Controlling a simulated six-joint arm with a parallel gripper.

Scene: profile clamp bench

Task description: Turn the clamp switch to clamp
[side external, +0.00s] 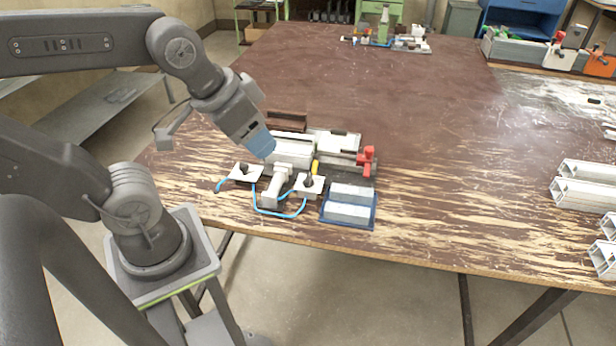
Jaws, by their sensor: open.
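The clamp fixture (290,152) lies on the bench, with light metal blocks on it. Two small white plates with dark switch knobs sit at its front: a left switch (244,169) and a right switch (309,183). I cannot tell which is the clamp switch or which way either knob is turned. A pale cylinder (275,187) lies between them, and blue tubes (283,214) run around it. My gripper (263,148) is open, its blue fingers pointing down above the fixture's left end, up and right of the left switch. The gap between its fingers is hidden.
A red-handled clamp (366,160) stands at the fixture's right end. A blue tray (324,214) with metal pieces is at the front. A brown block (287,120) lies behind. Metal profiles (586,186) are at the far right. The bench between is clear.

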